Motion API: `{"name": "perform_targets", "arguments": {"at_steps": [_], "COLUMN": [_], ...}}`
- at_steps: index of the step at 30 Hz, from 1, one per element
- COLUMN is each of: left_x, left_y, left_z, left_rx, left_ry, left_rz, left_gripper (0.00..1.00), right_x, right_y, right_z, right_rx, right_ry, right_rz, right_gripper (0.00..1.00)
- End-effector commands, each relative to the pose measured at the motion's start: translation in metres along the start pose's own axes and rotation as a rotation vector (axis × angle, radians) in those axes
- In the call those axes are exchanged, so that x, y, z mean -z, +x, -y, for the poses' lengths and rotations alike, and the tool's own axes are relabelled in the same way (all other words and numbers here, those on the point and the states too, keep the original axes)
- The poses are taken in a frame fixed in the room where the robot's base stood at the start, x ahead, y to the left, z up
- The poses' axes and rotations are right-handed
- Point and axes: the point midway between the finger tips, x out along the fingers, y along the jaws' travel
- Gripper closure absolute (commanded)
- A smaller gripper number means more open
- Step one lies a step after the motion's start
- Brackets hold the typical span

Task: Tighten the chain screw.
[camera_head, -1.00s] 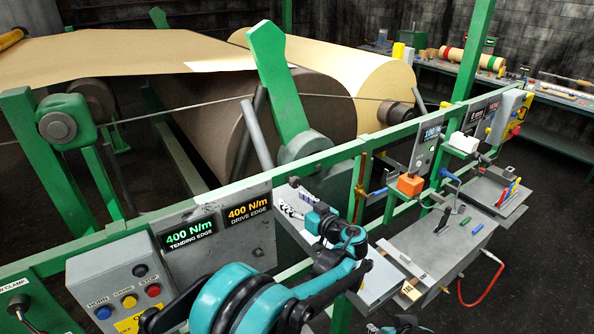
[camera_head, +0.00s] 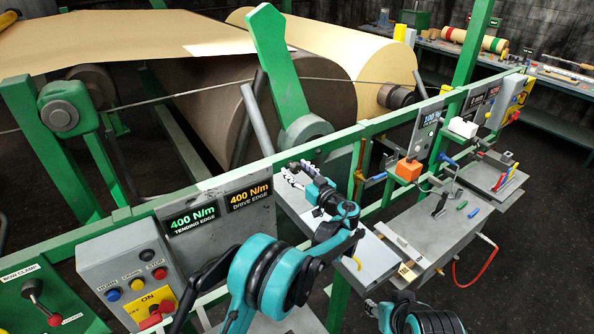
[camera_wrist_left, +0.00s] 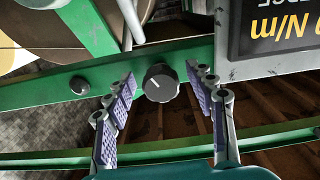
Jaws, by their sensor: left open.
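My left gripper (camera_head: 297,172) is open at the rail, just right of the 400 N/m displays. In the wrist view its ribbed purple finger pads stand on either side of the knob, with gaps, and I see no contact. The knob cannot be made out in the head view. My right gripper is not visible; only part of my right arm shows at the bottom.
A smaller black knob (camera_wrist_left: 79,86) is on the same rail. The tension sign (camera_head: 248,197) and a grey button box (camera_head: 128,262) stand left of my arm. A grey shelf (camera_head: 368,262), an orange box (camera_head: 408,169) and a tool table (camera_head: 432,240) lie to the right.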

Motion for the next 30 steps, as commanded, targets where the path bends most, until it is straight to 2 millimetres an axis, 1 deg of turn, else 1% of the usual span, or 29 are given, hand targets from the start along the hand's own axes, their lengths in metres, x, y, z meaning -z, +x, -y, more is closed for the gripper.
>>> {"name": "perform_targets", "arguments": {"at_steps": [4, 5, 6, 8, 9, 10, 20, 26, 30], "left_x": [0.000, 0.000, 0.000, 0.000, 0.000, 0.000, -0.001, -0.002, -0.003], "left_y": [0.000, 0.000, 0.000, 0.000, 0.000, 0.000, 0.000, 0.000, 0.000], "left_z": [0.000, 0.000, 0.000, 0.000, 0.000, 0.000, 0.000, 0.001, 0.001], "left_rx": [0.000, 0.000, 0.000, 0.000, 0.000, 0.000, 0.000, 0.000, 0.000], "left_ry": [0.000, 0.000, 0.000, 0.000, 0.000, 0.000, 0.031, 0.133, 0.237], "left_rz": [0.000, 0.000, 0.000, 0.000, 0.000, 0.000, 0.000, 0.000, -0.001], "left_gripper": [0.45, 0.53, 0.63, 0.79, 0.90, 0.95, 0.95, 0.95, 0.95], "right_x": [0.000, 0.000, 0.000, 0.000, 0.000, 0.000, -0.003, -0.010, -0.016], "right_y": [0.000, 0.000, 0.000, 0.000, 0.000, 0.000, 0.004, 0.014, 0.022], "right_z": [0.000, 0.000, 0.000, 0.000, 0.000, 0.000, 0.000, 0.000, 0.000], "right_rx": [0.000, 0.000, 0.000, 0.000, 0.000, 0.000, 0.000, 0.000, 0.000], "right_ry": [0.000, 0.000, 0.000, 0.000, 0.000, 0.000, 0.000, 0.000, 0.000], "right_rz": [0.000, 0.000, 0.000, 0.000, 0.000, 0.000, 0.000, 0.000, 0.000], "right_gripper": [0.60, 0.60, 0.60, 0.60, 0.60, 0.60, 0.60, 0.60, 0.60]}}
